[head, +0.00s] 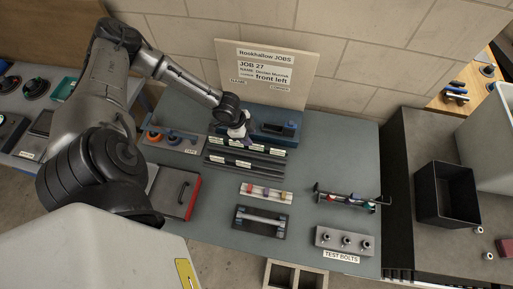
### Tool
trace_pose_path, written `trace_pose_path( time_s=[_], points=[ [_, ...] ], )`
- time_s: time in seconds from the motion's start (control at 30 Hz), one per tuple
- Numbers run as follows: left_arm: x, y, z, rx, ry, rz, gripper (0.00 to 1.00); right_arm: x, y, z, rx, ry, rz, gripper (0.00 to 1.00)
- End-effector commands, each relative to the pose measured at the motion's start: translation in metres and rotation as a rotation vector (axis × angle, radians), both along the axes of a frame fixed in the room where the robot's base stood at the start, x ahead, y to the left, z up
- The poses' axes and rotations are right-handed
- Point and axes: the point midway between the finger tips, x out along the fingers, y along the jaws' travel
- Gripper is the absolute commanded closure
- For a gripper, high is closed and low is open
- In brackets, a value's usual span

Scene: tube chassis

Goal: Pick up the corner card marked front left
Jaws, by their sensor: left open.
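My left gripper (241,134) is open and points down over the rear dark rack (262,151), near its left half. The rack carries a row of small pale-labelled pieces, and the gripper hides part of it. I cannot tell whether the fingers touch anything, and the labels are too small to read. The job board (305,78) stands upright at the back of the table; it reads "JOB 27" and "front left", with "NAME" and "CORNER" labels at its lower edge. I cannot make out which piece is the corner card marked front left. My right gripper is not in view.
A blue device (276,130) stands behind the rack, close to the gripper. In front are a second dark strip (243,162), a pale strip with coloured pieces (265,193) and a test bolts block (344,240).

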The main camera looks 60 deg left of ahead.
Motion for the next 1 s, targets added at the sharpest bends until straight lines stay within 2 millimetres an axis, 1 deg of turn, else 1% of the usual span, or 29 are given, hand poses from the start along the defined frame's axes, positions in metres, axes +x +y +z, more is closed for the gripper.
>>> trace_pose_path(
  time_s=[0.1, 0.37, 0.6, 0.7, 0.8, 1.0],
  points=[
    [0.004, -0.003, -0.011, 0.000, -0.001, -0.001, 0.60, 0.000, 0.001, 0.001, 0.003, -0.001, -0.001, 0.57],
    [0.008, -0.006, -0.023, 0.000, 0.000, 0.000, 0.60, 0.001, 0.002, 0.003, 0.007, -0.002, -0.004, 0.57],
    [0.019, -0.011, -0.051, -0.001, -0.001, 0.000, 0.60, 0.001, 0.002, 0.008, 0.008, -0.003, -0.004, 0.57],
    [0.021, -0.013, -0.060, 0.001, -0.001, -0.001, 0.60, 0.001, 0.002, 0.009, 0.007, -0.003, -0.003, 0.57],
    [0.022, -0.014, -0.064, 0.002, 0.000, -0.001, 0.60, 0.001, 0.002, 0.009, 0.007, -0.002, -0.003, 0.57],
    [0.022, -0.014, -0.065, 0.003, 0.001, -0.001, 0.60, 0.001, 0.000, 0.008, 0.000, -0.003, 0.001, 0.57]
  ],
)
